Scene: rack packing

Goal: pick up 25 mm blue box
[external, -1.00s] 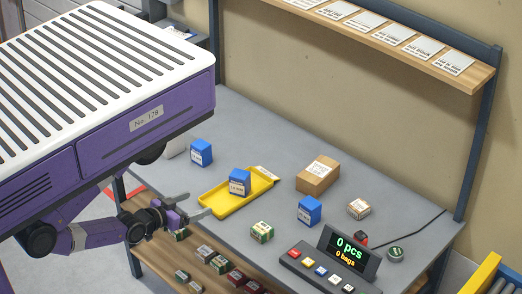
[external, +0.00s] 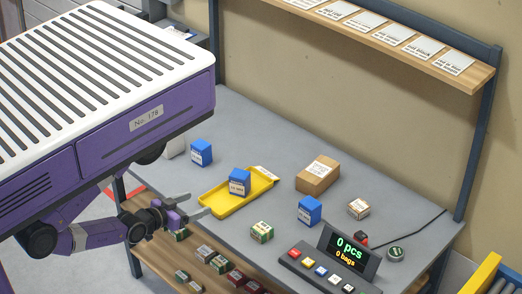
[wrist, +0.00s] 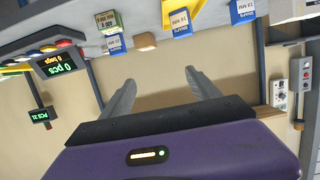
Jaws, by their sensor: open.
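Three blue boxes with white labels stand apart in the external view. One blue box (external: 201,153) is on the grey table at the left. A second blue box (external: 239,182) is in the yellow tray (external: 218,206). A third blue box (external: 310,210) stands right of the tray. The print is too small to tell surely which is 25 mm. The wrist view shows blue boxes at its top (wrist: 180,23), tilted by the camera. My gripper (external: 194,206) is open and empty near the table's front edge, left of the tray and apart from all boxes.
A green-and-white box (external: 262,232), a brown carton (external: 318,175) and a small carton (external: 359,208) stand on the table. A button panel (external: 322,270) and a display (external: 348,250) are at the front right. Small boxes lie on the lower wooden shelf (external: 160,252).

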